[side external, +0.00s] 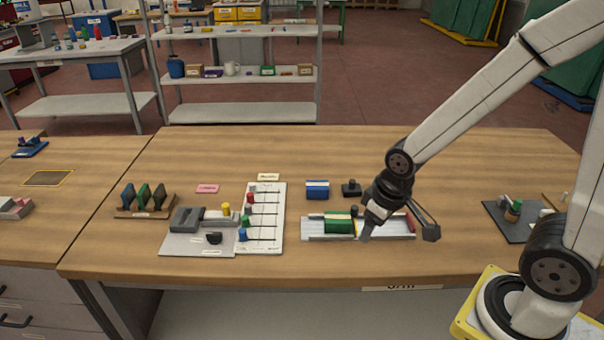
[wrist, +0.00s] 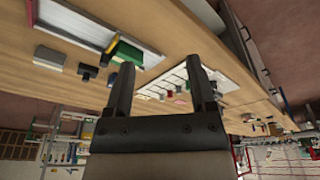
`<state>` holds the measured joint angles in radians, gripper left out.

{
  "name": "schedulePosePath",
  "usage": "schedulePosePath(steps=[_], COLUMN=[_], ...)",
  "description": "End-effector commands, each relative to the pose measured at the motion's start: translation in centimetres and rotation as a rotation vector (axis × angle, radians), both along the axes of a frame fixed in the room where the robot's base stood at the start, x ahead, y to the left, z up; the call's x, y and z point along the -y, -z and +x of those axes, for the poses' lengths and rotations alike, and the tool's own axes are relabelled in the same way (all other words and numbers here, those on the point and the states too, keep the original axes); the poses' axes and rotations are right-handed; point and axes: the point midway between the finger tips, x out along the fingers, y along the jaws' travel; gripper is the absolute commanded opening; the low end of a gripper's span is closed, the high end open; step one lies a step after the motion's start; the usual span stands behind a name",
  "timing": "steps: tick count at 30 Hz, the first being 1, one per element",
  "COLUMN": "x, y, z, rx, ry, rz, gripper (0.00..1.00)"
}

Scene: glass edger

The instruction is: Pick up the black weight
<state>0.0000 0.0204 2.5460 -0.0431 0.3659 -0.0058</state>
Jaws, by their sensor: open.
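The black weight (side external: 351,188), a small dark block with a knob on top, stands on the bench behind the grey-and-white tray, just right of a blue block with a pale stripe (side external: 317,189). My gripper (side external: 399,229) is open and empty, over the right part of the tray, to the right of and nearer the camera than the weight. In the wrist view the open gripper (wrist: 161,66) has nothing between its fingers. A small dark piece that looks like the weight (wrist: 88,72) lies left of the fingers there; another dark block (wrist: 50,57) is farther left.
The tray (side external: 312,231) holds a green block (side external: 339,223). A white board with coloured knobs (side external: 264,216) and a grey fixture (side external: 188,218) stand to the left. A dark plate with small parts (side external: 512,222) is at the right. The bench behind the weight is clear.

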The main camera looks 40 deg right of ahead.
Motion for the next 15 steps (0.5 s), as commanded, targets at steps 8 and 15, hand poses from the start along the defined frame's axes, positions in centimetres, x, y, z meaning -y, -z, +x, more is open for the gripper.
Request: schedulePosePath(steps=[8,15], x=[1.9,5.0], y=[1.8,3.7], z=[0.5,1.7], rx=[-0.137,-0.302], ry=[-0.224,-0.503], rz=[-0.142,-0.331], gripper=[0.71,0.71])
